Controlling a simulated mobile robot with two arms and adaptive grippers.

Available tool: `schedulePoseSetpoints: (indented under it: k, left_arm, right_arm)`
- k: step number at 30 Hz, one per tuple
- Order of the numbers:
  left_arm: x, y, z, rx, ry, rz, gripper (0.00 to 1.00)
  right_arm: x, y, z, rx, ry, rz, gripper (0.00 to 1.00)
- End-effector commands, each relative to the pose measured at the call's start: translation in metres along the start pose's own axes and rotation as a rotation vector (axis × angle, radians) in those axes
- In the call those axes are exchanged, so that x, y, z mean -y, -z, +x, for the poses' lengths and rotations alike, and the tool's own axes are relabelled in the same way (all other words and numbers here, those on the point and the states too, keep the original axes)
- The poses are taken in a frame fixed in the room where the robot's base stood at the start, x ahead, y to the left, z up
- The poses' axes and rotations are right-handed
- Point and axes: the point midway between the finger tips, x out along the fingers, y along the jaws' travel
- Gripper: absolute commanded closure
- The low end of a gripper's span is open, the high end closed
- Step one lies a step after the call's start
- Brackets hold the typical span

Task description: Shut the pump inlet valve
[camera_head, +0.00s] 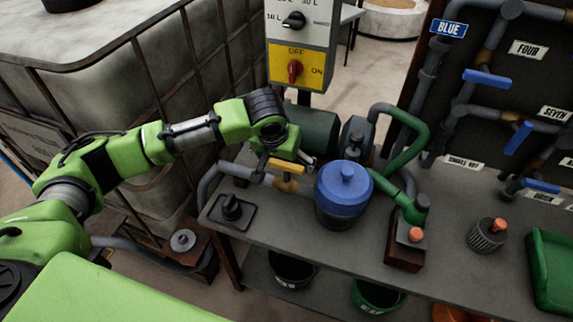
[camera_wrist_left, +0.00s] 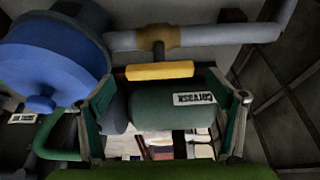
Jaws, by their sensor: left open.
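The inlet valve has a yellow bar handle (camera_head: 290,167) above a brass body (camera_head: 287,186) on a grey pipe (camera_head: 255,177), left of the blue-lidded vessel (camera_head: 343,185). In the left wrist view the yellow handle (camera_wrist_left: 160,70) lies roughly along the pipe (camera_wrist_left: 215,36). My left gripper (camera_head: 284,156) is just above and behind the valve. In the wrist view its open fingers (camera_wrist_left: 165,105) stand on either side of the handle's line, empty; I cannot tell whether they touch it. The dark green pump motor (camera_head: 315,130) is behind. My right gripper is not in view.
A control box with a red switch (camera_head: 295,70) stands behind. Green hose (camera_head: 410,140), an orange-knobbed block (camera_head: 405,245) and a green tray (camera_head: 550,265) are to the right. Blue-handled valves line the wall panel.

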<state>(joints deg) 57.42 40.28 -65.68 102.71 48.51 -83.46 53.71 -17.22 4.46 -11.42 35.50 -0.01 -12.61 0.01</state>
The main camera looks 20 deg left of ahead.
Motion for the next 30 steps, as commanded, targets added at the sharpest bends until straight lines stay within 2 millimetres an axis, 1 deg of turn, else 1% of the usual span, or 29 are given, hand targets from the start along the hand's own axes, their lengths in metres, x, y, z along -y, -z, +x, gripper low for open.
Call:
schedulePoseSetpoints:
  k: [1,3,7,11,18,19,20,21,23,30]
  left_arm:
    - [0.0,-0.001,0.009,0.003,0.002,0.0,0.14]
    - [0.0,-0.001,0.019,0.003,0.001,0.0,0.14]
    - [0.0,0.0,0.032,0.0,0.0,0.0,0.14]
    - [0.0,0.0,0.037,-0.001,0.0,0.001,0.14]
    - [0.0,0.0,0.037,-0.001,0.0,0.001,0.14]
    - [0.0,0.0,0.037,-0.001,0.0,0.001,0.19]
    - [0.0,0.0,0.037,0.0,0.0,0.001,0.27]
    - [0.0,0.0,0.037,0.0,0.0,0.001,0.37]
    - [0.0,0.0,0.037,0.0,0.0,0.001,0.52]
    - [0.0,0.0,0.037,0.0,-0.002,0.006,0.53]
  right_arm:
    - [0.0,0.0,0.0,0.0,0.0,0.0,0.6]
    - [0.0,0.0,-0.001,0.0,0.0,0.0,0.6]
    - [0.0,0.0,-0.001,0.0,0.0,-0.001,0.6]
    - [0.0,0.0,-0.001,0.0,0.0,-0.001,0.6]
    - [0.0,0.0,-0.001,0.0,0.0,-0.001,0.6]
    - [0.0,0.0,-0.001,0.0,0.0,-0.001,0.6]
    - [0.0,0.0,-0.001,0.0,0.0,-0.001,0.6]
    - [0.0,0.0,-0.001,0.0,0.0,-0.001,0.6]
    - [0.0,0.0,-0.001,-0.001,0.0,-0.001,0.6]
    - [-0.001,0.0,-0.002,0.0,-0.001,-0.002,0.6]
